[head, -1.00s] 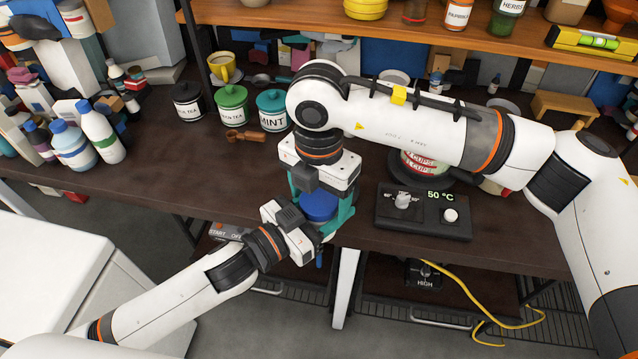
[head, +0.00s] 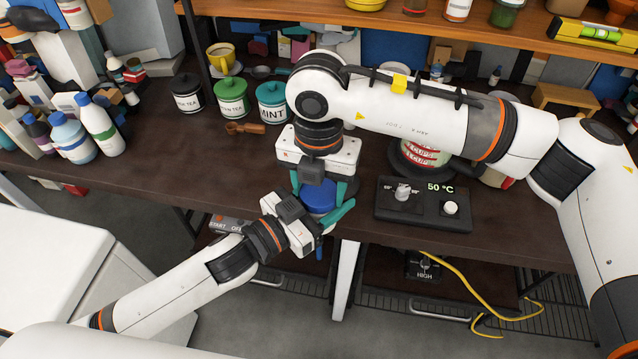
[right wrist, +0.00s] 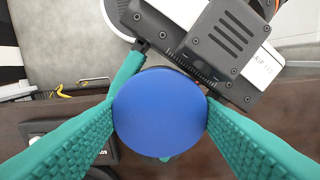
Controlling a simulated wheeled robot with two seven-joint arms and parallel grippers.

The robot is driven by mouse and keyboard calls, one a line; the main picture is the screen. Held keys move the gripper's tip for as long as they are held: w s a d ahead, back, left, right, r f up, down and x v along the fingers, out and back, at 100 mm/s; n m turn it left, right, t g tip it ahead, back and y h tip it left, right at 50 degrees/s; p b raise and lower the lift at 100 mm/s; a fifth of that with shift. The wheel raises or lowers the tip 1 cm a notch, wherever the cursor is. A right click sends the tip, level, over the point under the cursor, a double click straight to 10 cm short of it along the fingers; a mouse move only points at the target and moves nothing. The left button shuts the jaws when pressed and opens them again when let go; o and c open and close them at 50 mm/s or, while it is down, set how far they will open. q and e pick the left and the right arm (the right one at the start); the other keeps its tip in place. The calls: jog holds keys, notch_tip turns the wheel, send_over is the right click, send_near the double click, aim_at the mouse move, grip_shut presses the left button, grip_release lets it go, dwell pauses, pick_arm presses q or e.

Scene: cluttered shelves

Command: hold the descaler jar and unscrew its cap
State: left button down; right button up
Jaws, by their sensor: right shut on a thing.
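The descaler jar's round blue cap (head: 318,196) is in the middle of the head view, at the table's front edge. It fills the middle of the right wrist view (right wrist: 160,112). My right gripper (head: 320,190) comes down from above, its teal fingers shut on the cap from both sides. My left gripper (head: 325,217) reaches in from the lower left. Its teal fingers pass below the cap, around the jar body, and appear shut on it. The jar body and its label are mostly hidden under the cap and fingers.
Black, green and teal tea jars (head: 272,102) stand behind, with a wooden scoop (head: 245,128) in front. A hotplate control box (head: 424,204) lies close on the right. White bottles (head: 100,125) stand at left. A shelf (head: 400,22) spans the back.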

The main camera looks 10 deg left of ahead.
jog(key=o, duration=1.1)
notch_tip(320, 180, up, 4)
jog(key=shift+r, duration=0.15)
jog(key=shift+c, duration=0.4)
notch_tip(320, 180, up, 2)
jog(key=shift+r+m, duration=0.2)
jog(key=shift+m, duration=0.8)
jog(key=shift+r+m, duration=0.45)
jog(key=shift+m, duration=0.15)
jog(key=shift+f, duration=3.8)
